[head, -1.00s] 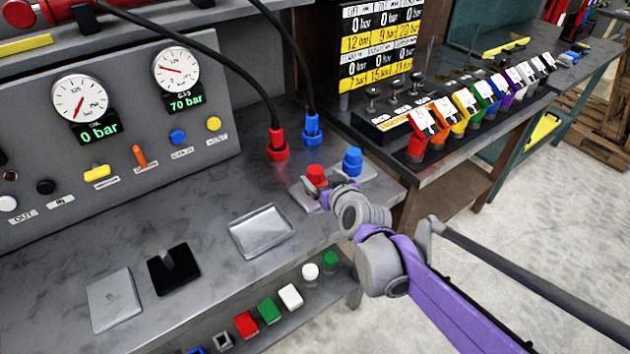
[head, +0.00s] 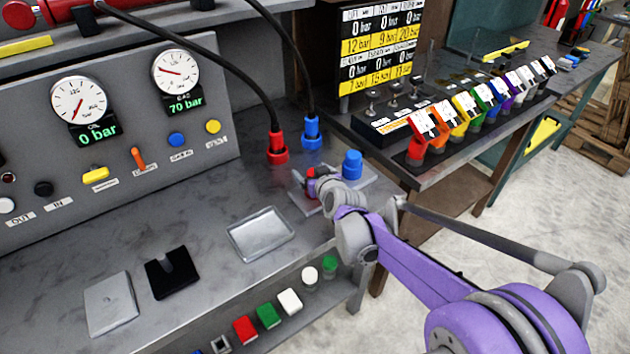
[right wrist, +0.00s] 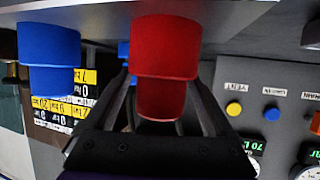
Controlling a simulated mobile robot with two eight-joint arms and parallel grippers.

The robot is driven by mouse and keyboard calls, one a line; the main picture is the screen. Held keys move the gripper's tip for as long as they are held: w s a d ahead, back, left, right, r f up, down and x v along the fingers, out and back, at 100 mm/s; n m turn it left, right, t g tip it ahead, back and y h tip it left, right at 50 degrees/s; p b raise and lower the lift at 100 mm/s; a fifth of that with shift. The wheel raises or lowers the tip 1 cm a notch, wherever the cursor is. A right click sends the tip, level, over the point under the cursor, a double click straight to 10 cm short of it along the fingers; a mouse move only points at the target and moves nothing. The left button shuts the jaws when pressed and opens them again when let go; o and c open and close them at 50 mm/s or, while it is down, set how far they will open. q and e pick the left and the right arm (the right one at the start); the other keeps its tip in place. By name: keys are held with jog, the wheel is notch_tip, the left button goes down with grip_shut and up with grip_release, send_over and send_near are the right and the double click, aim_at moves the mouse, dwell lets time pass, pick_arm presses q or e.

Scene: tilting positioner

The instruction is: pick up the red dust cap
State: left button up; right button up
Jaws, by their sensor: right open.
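The red dust cap (head: 312,172) stands on a small grey plate (head: 299,199) near the bench's right end, partly hidden by my right gripper (head: 317,184). In the right wrist view, which is upside down, the red cap (right wrist: 166,45) shows large, with a wide base and a narrower knob. My right gripper (right wrist: 163,80) is open, one finger on each side of the cap. Whether the fingers touch it, I cannot tell. My left gripper is not in view.
A blue cap (head: 352,164) stands close beside the red one. Red (head: 277,148) and blue (head: 312,132) hose connectors stand just behind. An empty metal tray (head: 261,234) lies to the left. A gauge panel (head: 130,130) backs the bench.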

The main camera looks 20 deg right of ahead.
grip_shut()
dwell(0.3)
jog(key=shift+r, duration=0.1)
